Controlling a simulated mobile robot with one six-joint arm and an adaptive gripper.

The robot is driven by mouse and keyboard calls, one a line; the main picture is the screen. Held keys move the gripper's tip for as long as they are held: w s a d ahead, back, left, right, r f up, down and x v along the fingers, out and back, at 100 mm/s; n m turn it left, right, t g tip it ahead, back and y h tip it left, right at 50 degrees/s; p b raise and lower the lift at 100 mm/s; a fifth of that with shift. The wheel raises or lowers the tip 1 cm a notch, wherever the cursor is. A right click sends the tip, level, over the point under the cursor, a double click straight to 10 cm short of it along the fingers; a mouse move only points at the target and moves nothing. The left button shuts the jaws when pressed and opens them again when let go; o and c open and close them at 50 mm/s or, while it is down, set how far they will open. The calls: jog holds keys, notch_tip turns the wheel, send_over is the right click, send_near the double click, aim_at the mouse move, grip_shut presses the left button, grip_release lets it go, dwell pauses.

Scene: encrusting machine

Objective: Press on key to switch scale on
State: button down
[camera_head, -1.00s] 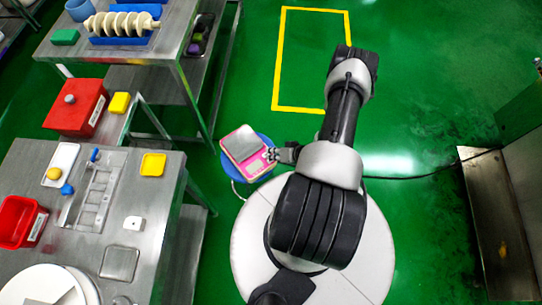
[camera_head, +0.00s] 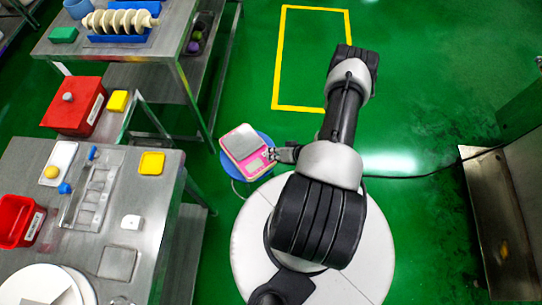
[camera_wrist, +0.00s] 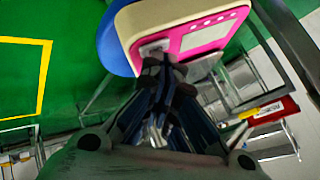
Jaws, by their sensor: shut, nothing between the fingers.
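The pink scale (camera_head: 253,164) with a grey weighing plate (camera_head: 242,143) rests on a round blue stool (camera_head: 229,165), left of my arm. In the wrist view the scale (camera_wrist: 215,35) shows its pink front panel, with a pale display (camera_wrist: 204,37) and keys near the fingertips. My gripper (camera_head: 272,154) is at the scale's right front edge. In the wrist view my gripper (camera_wrist: 163,65) is shut and empty, with its fingertips overlapping the panel's lower left part. The fingertips hide part of the keys. I cannot tell whether they touch a key.
A steel table (camera_head: 150,215) with trays, a red bin (camera_head: 14,222) and a yellow block stands at left. Another steel table (camera_head: 175,42) stands behind it. A steel cabinet (camera_head: 505,225) is at the right. The green floor beyond the stool is open.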

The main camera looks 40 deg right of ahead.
jog(key=shift+f, duration=0.15)
dwell(0.3)
jog(key=shift+r, duration=0.65)
notch_tip(320, 180, up, 6)
jog(key=p, duration=0.4)
jog(key=shift+p, duration=0.3)
dwell(0.3)
